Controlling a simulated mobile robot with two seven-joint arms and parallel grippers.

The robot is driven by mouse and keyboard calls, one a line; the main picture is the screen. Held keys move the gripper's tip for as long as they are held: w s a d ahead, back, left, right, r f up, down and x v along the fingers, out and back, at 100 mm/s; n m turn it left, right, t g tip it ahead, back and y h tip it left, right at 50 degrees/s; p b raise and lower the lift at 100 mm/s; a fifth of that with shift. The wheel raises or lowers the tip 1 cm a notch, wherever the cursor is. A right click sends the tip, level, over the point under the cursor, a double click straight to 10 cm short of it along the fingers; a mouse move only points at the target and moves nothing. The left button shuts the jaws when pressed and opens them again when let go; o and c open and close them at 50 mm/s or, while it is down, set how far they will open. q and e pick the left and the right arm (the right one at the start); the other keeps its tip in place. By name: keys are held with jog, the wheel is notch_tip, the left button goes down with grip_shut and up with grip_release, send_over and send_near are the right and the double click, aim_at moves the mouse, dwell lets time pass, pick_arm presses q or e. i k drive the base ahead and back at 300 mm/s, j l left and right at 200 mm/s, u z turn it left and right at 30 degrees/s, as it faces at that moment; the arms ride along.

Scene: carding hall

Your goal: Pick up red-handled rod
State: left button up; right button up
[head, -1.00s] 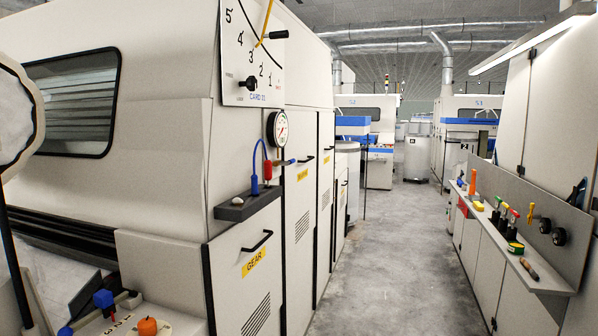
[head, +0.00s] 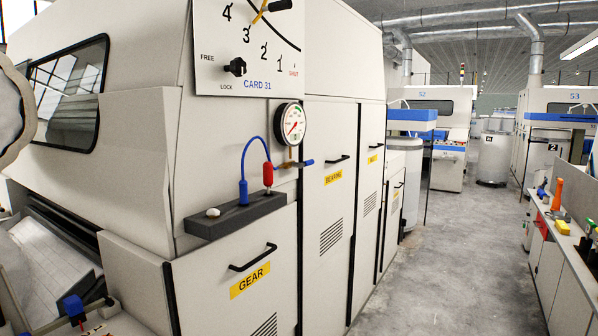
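A red upright handle (head: 268,174) stands at the right end of a dark grey ledge (head: 236,217) on the front of the cream machine. A blue upright piece (head: 243,191) stands left of it, and a thin blue curved line arches from the blue piece to near the red one. Neither of my grippers is in view.
A round gauge (head: 290,123) and a lever dial plate (head: 248,50) are above the ledge. A door with a black handle (head: 253,257) is below it. The grey aisle floor (head: 440,250) is clear. A bench (head: 567,252) with tools runs along the right.

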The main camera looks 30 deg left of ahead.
aim_at(268, 167)
jog(key=i+u, duration=0.2)
jog(key=i, duration=0.45)
jog(key=i+l+u, duration=0.25)
jog(key=i, duration=0.4)
jog(key=i+u, duration=0.7)
jog(key=i+l+u, duration=0.15)
jog(key=u, duration=0.2)
